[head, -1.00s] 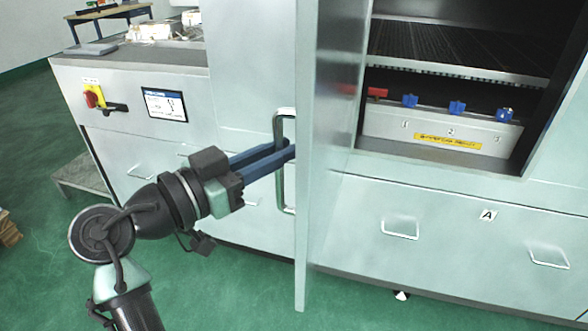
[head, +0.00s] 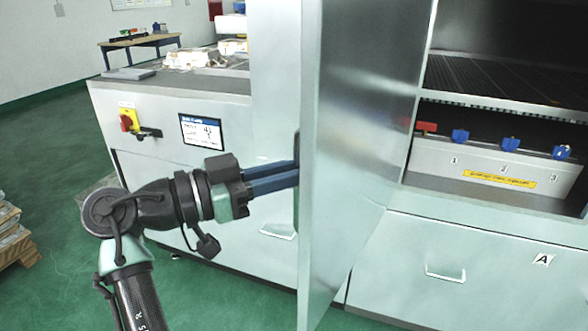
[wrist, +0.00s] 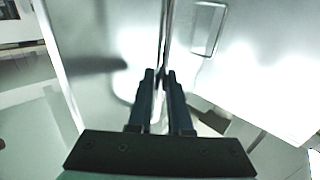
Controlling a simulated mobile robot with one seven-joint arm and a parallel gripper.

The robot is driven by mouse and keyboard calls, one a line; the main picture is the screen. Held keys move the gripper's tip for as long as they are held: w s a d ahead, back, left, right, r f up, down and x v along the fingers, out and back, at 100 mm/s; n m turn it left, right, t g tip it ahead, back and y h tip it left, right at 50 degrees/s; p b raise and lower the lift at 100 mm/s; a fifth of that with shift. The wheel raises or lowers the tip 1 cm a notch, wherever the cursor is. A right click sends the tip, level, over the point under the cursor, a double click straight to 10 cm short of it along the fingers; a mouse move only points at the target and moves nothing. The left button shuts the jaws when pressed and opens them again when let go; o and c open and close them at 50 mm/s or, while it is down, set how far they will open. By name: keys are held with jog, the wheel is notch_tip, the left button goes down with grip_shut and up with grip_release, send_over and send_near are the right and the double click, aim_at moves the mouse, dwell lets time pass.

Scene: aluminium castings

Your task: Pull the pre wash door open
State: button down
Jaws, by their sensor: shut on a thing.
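The pre wash door (head: 337,150) is a tall pale metal panel that stands swung out from the machine in the head view. My gripper (head: 296,176) reaches its outer face from the left, with blue fingers at the door's handle (head: 297,150). The handle is mostly hidden behind the door edge and fingers. In the wrist view my gripper (wrist: 160,77) has its fingers close together around the thin upright bar of the handle (wrist: 166,40). The door's face (wrist: 105,45) fills the upper left there.
The open compartment right of the door shows a dark rack (head: 505,82) and a manifold box (head: 490,168) with blue valves and one red valve. A control panel (head: 202,131) and red knob (head: 128,121) are at left.

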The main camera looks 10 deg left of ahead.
jog(key=c, duration=1.2)
grip_release()
jog(key=shift+w+d+r, duration=0.15)
jog(key=shift+d, duration=0.1)
jog(key=o, duration=0.4)
jog(key=shift+w+d, duration=0.1)
jog(key=shift+c, duration=0.2)
jog(key=shift+a, duration=0.2)
jog(key=v, duration=1.3)
jog(key=shift+b, duration=0.3)
